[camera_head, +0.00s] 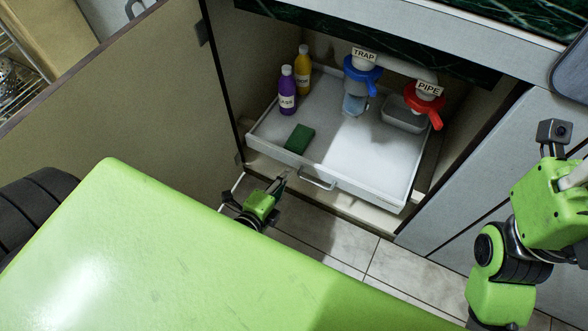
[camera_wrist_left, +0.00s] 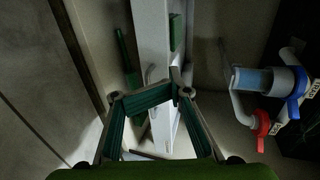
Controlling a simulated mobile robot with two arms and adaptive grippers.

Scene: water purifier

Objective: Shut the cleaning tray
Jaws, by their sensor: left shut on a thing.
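The cleaning tray (camera_head: 350,191) is a pale grey drawer, pulled partly out of the open under-sink cabinet. Its metal handle (camera_head: 318,181) is on the front wall and also shows in the left wrist view (camera_wrist_left: 150,75). My left gripper (camera_head: 284,177) is at the front wall, just left of the handle in the head view. It is shut on part of the tray's front; the exact contact is hard to see. My right arm is at the right edge, but its gripper is out of view.
The tray holds a purple bottle (camera_head: 287,92), a yellow bottle (camera_head: 303,72) and a green sponge (camera_head: 300,138). A blue trap (camera_head: 360,78) and a red-handled pipe (camera_head: 424,100) hang above it. The open cabinet door (camera_head: 130,100) stands at left. Tiled floor (camera_head: 330,238) lies in front.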

